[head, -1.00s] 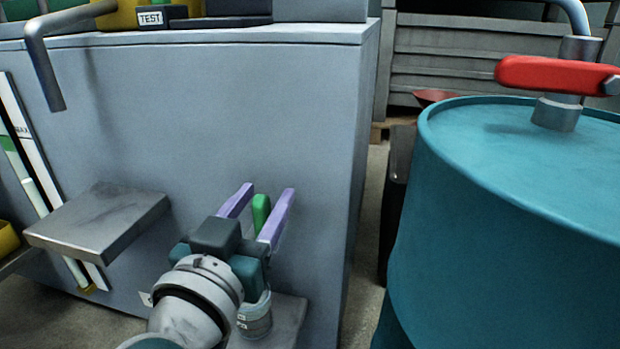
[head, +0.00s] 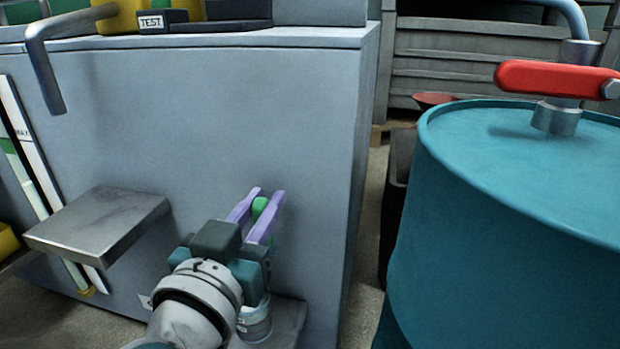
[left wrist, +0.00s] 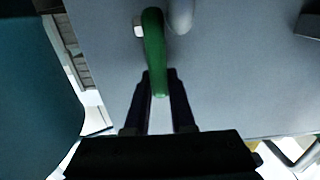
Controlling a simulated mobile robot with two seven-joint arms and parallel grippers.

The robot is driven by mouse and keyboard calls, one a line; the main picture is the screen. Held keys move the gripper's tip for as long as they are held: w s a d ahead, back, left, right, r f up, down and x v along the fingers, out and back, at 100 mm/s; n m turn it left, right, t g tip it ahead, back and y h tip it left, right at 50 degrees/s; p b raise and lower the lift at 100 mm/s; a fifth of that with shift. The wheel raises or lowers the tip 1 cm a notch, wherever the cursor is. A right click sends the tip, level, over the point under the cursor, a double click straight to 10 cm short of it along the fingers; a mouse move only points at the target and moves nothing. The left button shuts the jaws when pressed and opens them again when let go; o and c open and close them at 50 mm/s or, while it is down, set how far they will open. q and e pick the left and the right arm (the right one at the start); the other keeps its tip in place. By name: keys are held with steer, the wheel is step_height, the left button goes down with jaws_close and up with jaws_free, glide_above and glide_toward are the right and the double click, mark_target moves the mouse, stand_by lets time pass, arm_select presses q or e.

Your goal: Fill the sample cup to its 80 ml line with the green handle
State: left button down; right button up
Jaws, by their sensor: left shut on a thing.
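The green handle (head: 260,208) is at the front of the grey cabinet, between the purple fingers of my left gripper (head: 267,194). The gripper is shut on it. In the left wrist view the green handle (left wrist: 153,45) is a long rounded lever, and its near end lies between the dark fingertips (left wrist: 160,76). The clear sample cup (head: 256,325) stands on a low ledge below, partly hidden by my wrist. Its 80 ml line and fill level cannot be made out. My right gripper is not in view.
A large teal drum (head: 510,230) with a red lever (head: 552,77) stands to the right. A grey metal shelf (head: 105,225) juts out to the left, beside a strip gauge (head: 32,165). A bent pipe (head: 47,65) hangs above. A narrow floor gap separates cabinet and drum.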

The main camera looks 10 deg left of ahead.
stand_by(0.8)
arm_select(q)
steer(key=shift+s+f+b, duration=0.1)
steer(key=shift+f+b, duration=0.1)
steer(key=shift+b, duration=0.3)
steer(key=t+b, duration=0.1)
steer(key=b, duration=0.2)
steer(key=s+t+b, duration=0.1)
steer(key=t+b, duration=0.1)
steer(key=b, duration=0.1)
steer(key=s+t+b, duration=0.1)
steer(key=t+b, duration=0.1)
steer(key=b, duration=0.1)
steer(key=shift+s+f, duration=0.1)
steer(key=shift+s, duration=0.15)
steer(key=c, duration=0.8)
jaws_free()
steer(key=shift+o, duration=0.2)
